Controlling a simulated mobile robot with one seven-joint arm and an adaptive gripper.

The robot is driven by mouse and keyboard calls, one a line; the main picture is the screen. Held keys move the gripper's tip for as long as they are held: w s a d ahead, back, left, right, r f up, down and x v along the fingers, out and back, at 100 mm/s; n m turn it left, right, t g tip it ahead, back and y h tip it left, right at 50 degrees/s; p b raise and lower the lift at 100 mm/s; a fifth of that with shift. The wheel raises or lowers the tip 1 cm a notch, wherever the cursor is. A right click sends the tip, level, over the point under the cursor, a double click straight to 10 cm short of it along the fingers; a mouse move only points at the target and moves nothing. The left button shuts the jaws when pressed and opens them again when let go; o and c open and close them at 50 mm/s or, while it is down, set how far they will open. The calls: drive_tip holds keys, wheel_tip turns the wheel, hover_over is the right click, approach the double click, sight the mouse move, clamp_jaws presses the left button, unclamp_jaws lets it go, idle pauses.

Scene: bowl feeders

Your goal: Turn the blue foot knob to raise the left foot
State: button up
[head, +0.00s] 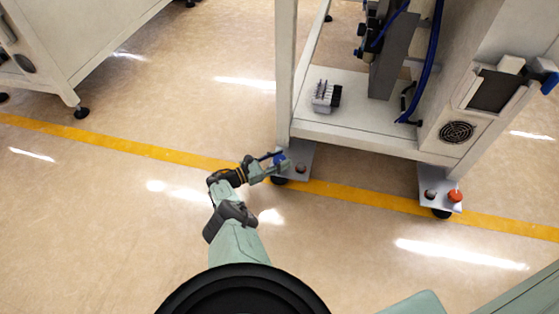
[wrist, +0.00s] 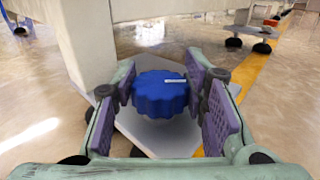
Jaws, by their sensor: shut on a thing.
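The blue foot knob (wrist: 158,92) is a scalloped disc with a white mark on its top, on the grey foot plate (wrist: 148,137) at the base of the machine's left leg. My gripper (wrist: 165,95) has its purple-padded fingers on either side of the knob and is shut on it. In the head view my gripper (head: 274,165) reaches the left foot, where a bit of the blue knob (head: 280,159) shows. The left foot plate (head: 302,160) there is partly covered by the gripper, and a black foot (head: 280,181) shows below it.
The machine's right foot plate (head: 433,183) carries an orange knob (head: 455,196). The machine's left leg (wrist: 85,45) rises close beside my gripper. A yellow floor line (head: 130,148) runs under the feet. Open floor lies to the left.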

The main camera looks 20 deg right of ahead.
drive_tip(key=shift+w+r, duration=0.1)
drive_tip(key=o, duration=0.9)
drive_tip(key=s+a, duration=0.1)
drive_tip(key=a, duration=1)
drive_tip(key=shift+s+a, duration=0.4)
